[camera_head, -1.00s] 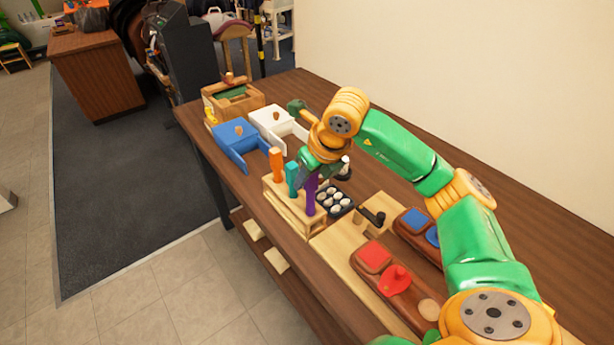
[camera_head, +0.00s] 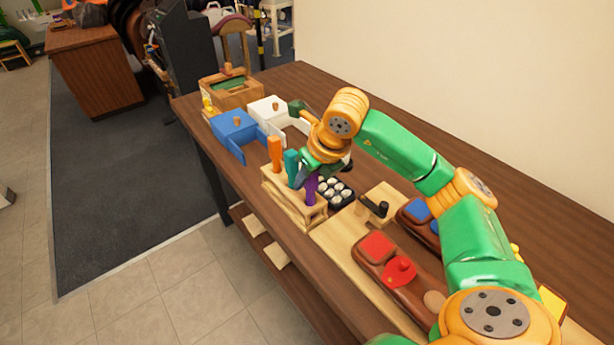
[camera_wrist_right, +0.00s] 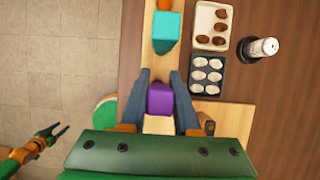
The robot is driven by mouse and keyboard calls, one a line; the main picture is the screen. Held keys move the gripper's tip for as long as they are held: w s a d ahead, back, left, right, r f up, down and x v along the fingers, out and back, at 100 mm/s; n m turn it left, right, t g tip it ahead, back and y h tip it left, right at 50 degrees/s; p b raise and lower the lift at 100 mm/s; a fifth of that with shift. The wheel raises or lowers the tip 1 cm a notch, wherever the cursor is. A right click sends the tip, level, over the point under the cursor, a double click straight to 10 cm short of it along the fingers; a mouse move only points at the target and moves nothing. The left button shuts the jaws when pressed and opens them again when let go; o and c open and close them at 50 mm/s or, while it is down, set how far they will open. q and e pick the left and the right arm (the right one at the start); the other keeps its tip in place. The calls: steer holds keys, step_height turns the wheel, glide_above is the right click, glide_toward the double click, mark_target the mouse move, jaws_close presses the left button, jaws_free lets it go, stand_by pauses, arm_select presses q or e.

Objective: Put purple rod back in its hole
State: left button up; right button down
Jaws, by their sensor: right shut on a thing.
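The purple rod (camera_head: 311,188) stands upright at the near right end of the light wooden block (camera_head: 284,203). My right gripper (camera_head: 308,178) is shut on the rod's upper part from above. In the right wrist view the rod's purple top (camera_wrist_right: 160,99) lies between the two dark fingers. I cannot tell how deep its lower end sits in the hole. The teal rod (camera_head: 291,168) and the orange rod (camera_head: 275,153) stand upright in the same block. My left gripper (camera_wrist_right: 54,131) shows at the lower left of the right wrist view, over the floor, open and empty.
A black tray of white pieces (camera_head: 335,190) is right of the block. Blue (camera_head: 236,125) and white (camera_head: 268,108) boxes stand behind it. A wooden board with a black handle (camera_head: 375,207) and a brown holder with red shapes (camera_head: 377,247) lie nearer.

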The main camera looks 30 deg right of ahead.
steer(key=c, duration=0.6)
jaws_free()
steer(key=shift+o, duration=0.2)
